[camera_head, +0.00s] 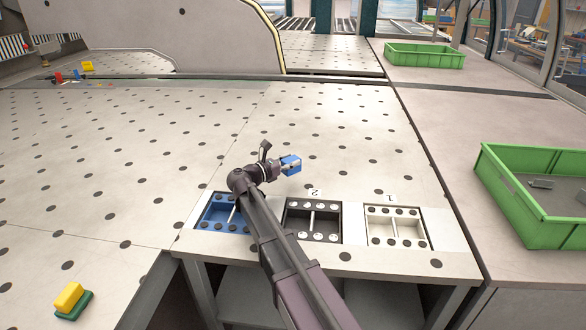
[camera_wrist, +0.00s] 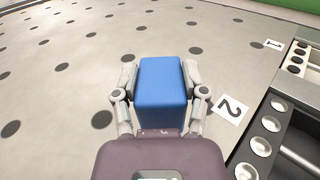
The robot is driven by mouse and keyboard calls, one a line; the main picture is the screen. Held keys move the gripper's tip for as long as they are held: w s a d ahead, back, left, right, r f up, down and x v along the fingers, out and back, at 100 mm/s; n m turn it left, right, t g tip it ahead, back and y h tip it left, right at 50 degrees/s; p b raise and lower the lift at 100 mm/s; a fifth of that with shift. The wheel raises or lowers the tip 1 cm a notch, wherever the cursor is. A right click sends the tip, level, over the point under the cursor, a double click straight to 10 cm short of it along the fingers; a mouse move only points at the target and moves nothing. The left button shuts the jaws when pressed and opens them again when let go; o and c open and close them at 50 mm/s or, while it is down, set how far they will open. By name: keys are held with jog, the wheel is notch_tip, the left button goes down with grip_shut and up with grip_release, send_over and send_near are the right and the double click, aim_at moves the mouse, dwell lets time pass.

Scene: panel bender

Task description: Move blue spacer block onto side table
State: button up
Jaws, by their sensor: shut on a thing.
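The blue spacer block (camera_head: 291,164) is held in my gripper (camera_head: 283,168), above the perforated light table surface. In the wrist view the blue block (camera_wrist: 161,88) sits between both fingers of my gripper (camera_wrist: 160,95), which touch its sides. The side table is not clearly identifiable; a light surface on the right (camera_head: 450,130) carries green bins. The gap between the block and the surface below cannot be told exactly.
Blue (camera_head: 222,213), dark (camera_head: 312,219) and white (camera_head: 396,228) trays sit along the front edge, with labels 2 and 1 by the latter two. Green bins (camera_head: 535,222) (camera_head: 424,55) stand at right. Yellow and green blocks (camera_head: 70,298) lie front left. Open surface lies behind the trays.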

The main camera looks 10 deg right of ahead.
jog(key=shift+w, duration=0.5)
jog(key=shift+w+f+b, duration=0.2)
jog(key=shift+f+b, duration=0.2)
notch_tip(320, 180, down, 3)
jog(key=b, duration=0.3)
jog(key=o, duration=1.2)
jog(key=shift+r, duration=0.1)
